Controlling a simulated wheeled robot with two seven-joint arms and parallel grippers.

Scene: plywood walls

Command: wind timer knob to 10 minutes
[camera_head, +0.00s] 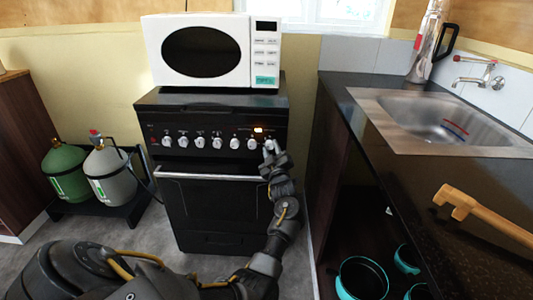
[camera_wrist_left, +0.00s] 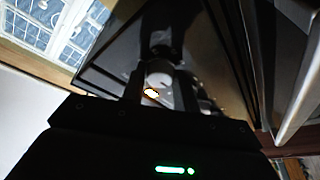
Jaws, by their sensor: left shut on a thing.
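The black stove (camera_head: 215,190) stands ahead, with a row of several white-silver knobs (camera_head: 217,143) along its front panel. A lit orange indicator (camera_head: 258,130) glows above the right end of the row. My left gripper (camera_head: 270,148) is at the right end of this row, shut on the rightmost knob, which it mostly hides in the head view. In the left wrist view the pale round knob (camera_wrist_left: 160,77) sits between the two fingers (camera_wrist_left: 160,90). A bright orange-white glow (camera_wrist_left: 152,93) shows close by. The dial marks cannot be read. My right gripper is not in view.
A white microwave (camera_head: 250,55) stands on the stove. The oven handle (camera_head: 210,177) runs below the knobs. A dark counter with a sink (camera_head: 375,105) and a wooden tool (camera_head: 480,212) is at the right. Green (camera_head: 65,170) and grey (camera_head: 108,170) gas bottles stand left.

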